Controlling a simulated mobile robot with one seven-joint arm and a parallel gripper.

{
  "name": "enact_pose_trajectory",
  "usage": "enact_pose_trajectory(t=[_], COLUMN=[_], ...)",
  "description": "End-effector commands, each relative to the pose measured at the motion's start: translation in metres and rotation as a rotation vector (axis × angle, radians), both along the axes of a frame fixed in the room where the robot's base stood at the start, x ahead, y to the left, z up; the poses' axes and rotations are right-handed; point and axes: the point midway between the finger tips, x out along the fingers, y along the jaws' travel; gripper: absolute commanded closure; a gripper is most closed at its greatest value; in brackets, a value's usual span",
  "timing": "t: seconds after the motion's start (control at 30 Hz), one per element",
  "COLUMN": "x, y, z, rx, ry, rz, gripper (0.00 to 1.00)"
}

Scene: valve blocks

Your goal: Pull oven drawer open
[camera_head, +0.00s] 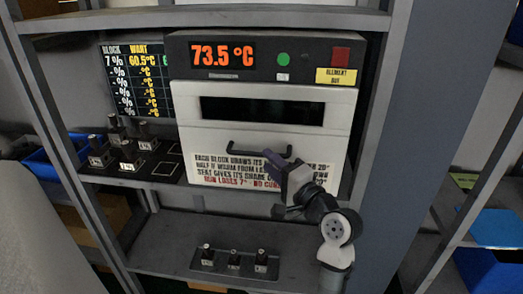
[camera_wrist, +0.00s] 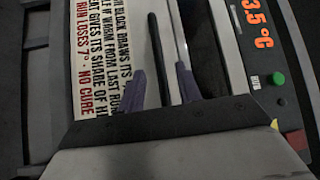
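The oven (camera_head: 262,105) sits in a grey shelf unit, with a white drawer front (camera_head: 215,138) that looks closed. A dark bar handle (camera_head: 245,151) runs across the drawer front; it also shows in the wrist view (camera_wrist: 158,62). My gripper (camera_head: 270,160) is at the right part of the handle, in front of the drawer, hiding that end and some lettering. In the wrist view, my two purple fingers (camera_wrist: 163,90) stand apart, one on each side of the bar. Gaps show beside the bar, so the fingers do not appear closed on it.
Several dark blocks with labels (camera_head: 127,150) stand on the shelf left of the oven. A lower shelf (camera_head: 170,250) bears a rack of three blocks (camera_head: 234,262). The oven display (camera_head: 222,55) reads 73.5 °C. A grey post (camera_head: 385,110) stands close at right.

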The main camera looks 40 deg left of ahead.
Motion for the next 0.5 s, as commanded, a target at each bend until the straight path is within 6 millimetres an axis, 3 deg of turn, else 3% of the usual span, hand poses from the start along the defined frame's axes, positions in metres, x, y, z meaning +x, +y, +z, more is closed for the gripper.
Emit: enact_pose_trajectory(t=[0.2, 0.5], x=[0.007, 0.010], y=[0.032, 0.043], z=[0.006, 0.006], rx=[0.001, 0.000], ry=[0.000, -0.002], rz=[0.001, -0.002], gripper=[0.66, 0.66])
